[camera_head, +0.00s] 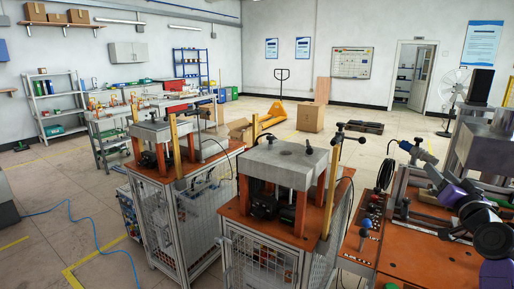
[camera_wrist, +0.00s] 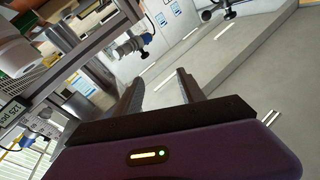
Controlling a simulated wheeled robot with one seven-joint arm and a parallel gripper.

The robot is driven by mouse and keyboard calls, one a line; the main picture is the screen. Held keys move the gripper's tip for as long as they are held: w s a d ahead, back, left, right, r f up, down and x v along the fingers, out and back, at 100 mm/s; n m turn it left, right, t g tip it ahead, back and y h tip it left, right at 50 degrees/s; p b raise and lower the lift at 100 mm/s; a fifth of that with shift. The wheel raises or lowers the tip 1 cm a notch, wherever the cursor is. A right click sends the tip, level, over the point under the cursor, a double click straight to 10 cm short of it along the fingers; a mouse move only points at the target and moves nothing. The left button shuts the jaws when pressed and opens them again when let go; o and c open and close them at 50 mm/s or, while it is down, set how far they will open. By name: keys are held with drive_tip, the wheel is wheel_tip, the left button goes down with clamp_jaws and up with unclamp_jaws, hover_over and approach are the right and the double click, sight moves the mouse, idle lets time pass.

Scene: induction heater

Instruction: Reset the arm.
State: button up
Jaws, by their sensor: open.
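My gripper (camera_wrist: 158,76) shows in the wrist view with its two dark fingers spread apart. Nothing is held between them. My purple and black arm (camera_head: 468,205) is bent at the right edge of the head view, over the orange-topped workbench (camera_head: 430,262). I cannot make out the gripper's fingers in the head view. The wrist view is tilted, with wall posters, shelving and a grey surface beyond the fingers.
Two caged stations with grey blocks (camera_head: 284,163) (camera_head: 165,128) on top stand in the middle and left of the head view. A grey machine (camera_head: 489,143) stands behind my arm. A yellow pallet jack (camera_head: 270,118) and a cardboard box (camera_head: 310,117) are farther back. Floor at left is mostly open, crossed by a blue hose (camera_head: 75,222).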

drive_tip(key=shift+h, duration=0.9)
drive_tip(key=s+a+f, duration=0.4)
drive_tip(key=s+f, duration=0.1)
drive_tip(key=s, duration=0.1)
drive_tip(key=s+a+f, duration=0.5)
drive_tip(key=f, duration=0.1)
drive_tip(key=s+a+f, duration=0.4)
drive_tip(key=s+f, duration=0.2)
drive_tip(key=shift+s+a+b, duration=0.2)
drive_tip(key=shift+s+b, duration=0.1)
drive_tip(key=shift+s, duration=0.05)
drive_tip(key=s+a+f+n+g+y, duration=0.1)
drive_tip(key=s+a, duration=0.5)
drive_tip(key=s, duration=0.6)
drive_tip(key=s+a+f+n+g+y+b, duration=0.1)
drive_tip(key=s+a+f+n+y, duration=0.2)
drive_tip(key=s+a, duration=0.4)
drive_tip(key=s+a+f+n+g+y, duration=0.2)
drive_tip(key=s+a, duration=0.5)
drive_tip(key=s, duration=1.1)
drive_tip(key=shift+f+n, duration=0.3)
drive_tip(key=shift+f, duration=0.45)
drive_tip(key=shift+a, duration=0.1)
